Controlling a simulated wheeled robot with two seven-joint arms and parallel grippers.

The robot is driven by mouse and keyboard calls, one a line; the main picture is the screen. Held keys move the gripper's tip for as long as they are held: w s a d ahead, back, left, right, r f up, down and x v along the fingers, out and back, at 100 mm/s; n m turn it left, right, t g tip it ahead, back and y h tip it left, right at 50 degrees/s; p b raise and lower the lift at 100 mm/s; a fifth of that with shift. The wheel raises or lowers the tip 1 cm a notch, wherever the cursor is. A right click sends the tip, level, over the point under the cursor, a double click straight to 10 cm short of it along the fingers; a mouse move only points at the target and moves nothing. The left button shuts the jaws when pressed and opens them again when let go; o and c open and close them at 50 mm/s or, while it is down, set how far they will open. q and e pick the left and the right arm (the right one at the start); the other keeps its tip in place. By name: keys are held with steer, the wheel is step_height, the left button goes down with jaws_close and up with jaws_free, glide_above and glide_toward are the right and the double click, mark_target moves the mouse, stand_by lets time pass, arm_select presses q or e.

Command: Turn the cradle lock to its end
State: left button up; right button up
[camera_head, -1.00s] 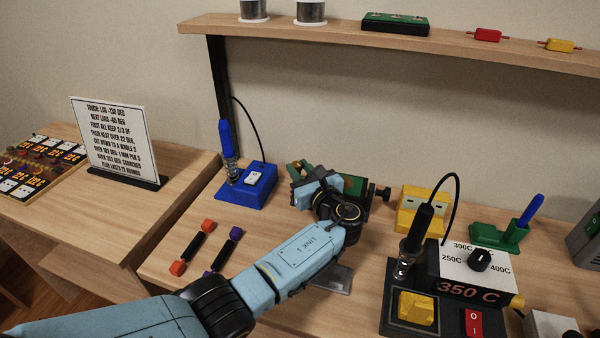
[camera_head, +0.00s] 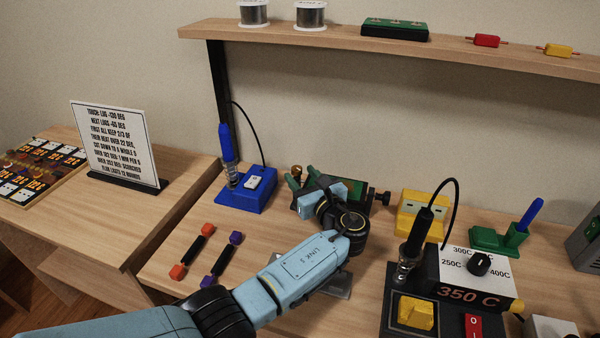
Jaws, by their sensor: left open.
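The cradle (camera_head: 355,184) holds a green board and stands at the back of the bench, left of the yellow block. A black knob (camera_head: 382,198) sticks out of its right side, which looks like the lock, though I cannot be sure. My left gripper (camera_head: 312,199) is at the cradle's front left, with my wrist in front of the cradle's lower part. It is open; its fingertips are partly hidden, and I cannot tell whether they touch the cradle. My right gripper is not in view.
A blue iron stand (camera_head: 247,194) is left of the cradle. A yellow block (camera_head: 421,214) and the 350 C station (camera_head: 468,280) are to the right. Two dark rods (camera_head: 222,255) with coloured ends lie front left. A shelf (camera_head: 450,45) runs above.

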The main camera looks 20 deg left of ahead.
arm_select(q)
steer(key=p+v, duration=0.1)
steer(key=v, duration=1)
steer(key=shift+s+d, duration=0.2)
steer(key=shift+s, duration=0.1)
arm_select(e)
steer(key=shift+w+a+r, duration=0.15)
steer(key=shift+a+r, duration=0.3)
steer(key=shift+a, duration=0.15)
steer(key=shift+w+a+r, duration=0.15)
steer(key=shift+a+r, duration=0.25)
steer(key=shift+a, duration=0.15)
arm_select(q)
steer(key=shift+r+p, duration=0.1)
steer(key=shift+p, duration=0.2)
